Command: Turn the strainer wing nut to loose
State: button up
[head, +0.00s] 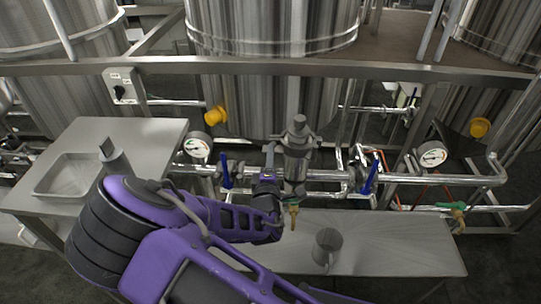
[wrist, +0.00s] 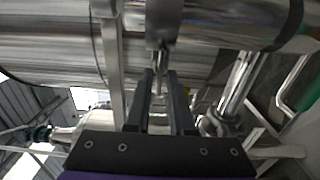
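The steel strainer (head: 297,155) stands upright on the horizontal pipe in the middle of the head view, with a capped top. My purple arm reaches in from the lower left, and my gripper (head: 269,158) is just left of the strainer's upper body. In the wrist view my gripper's two dark fingers (wrist: 162,78) point ahead, a narrow gap apart. A small metal piece (wrist: 158,54), perhaps the wing nut, shows at the fingertips below a large steel cylinder. I cannot tell whether the fingers press on it. The wing nut is not clear in the head view.
Blue-handled valves (head: 370,176) and a pressure gauge (head: 433,155) flank the strainer; another gauge (head: 198,147) is at left. A steel rail (head: 270,66) crosses in front of the tanks. A metal cup (head: 326,246) stands on the low bench (head: 400,245) below.

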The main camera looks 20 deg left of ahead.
jog(key=shift+s, duration=0.1)
jog(key=v, duration=1.7)
jog(key=shift+p, duration=0.4)
jog(key=shift+s+d+r, duration=0.1)
